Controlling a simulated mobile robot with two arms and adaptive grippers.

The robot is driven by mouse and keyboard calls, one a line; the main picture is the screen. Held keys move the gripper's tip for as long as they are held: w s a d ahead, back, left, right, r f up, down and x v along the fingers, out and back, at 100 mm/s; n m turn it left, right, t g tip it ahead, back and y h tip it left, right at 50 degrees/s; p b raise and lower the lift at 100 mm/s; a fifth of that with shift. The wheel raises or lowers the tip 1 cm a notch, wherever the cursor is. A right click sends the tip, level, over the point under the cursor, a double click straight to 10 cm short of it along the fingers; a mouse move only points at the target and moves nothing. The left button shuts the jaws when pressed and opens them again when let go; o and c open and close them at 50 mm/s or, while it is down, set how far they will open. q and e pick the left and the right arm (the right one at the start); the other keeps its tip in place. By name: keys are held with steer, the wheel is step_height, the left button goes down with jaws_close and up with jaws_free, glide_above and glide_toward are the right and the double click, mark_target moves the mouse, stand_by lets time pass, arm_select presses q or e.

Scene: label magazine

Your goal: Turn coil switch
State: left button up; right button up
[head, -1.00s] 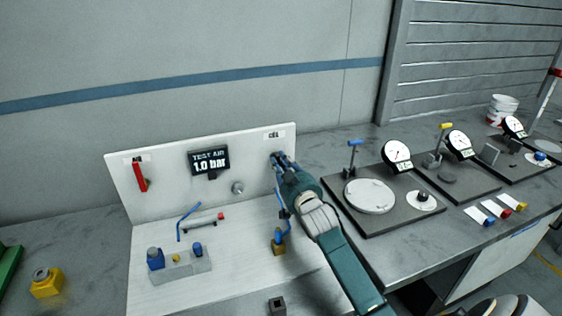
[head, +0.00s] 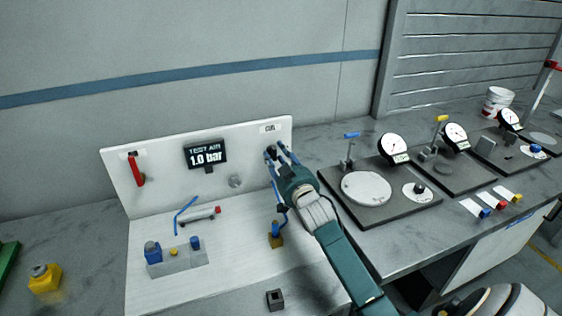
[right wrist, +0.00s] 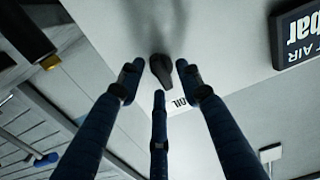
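The coil switch is a dark knob (right wrist: 161,70) on the white upright panel (head: 115,170), below a small label (head: 270,128) reading like "COIL". In the head view the knob (head: 271,152) is partly hidden by my fingers. My right gripper (head: 277,152) is at the panel's right side, in front of the knob. In the right wrist view its blue fingers (right wrist: 158,80) are spread apart, with the knob between and just beyond their tips; I see a gap on both sides. I cannot tell how deep the tips reach around it. My left gripper is out of view.
The panel also carries a red lever (head: 138,172), a display (head: 206,154) reading "TEST AIR 1.0 bar" and a round fitting (head: 236,181). A grey block with blue parts (head: 177,262) stands on the white base. Dial gauge stands (head: 392,148) stand to the right.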

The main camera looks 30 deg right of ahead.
steer(key=v, duration=1.1)
steer(key=shift+s, duration=0.4)
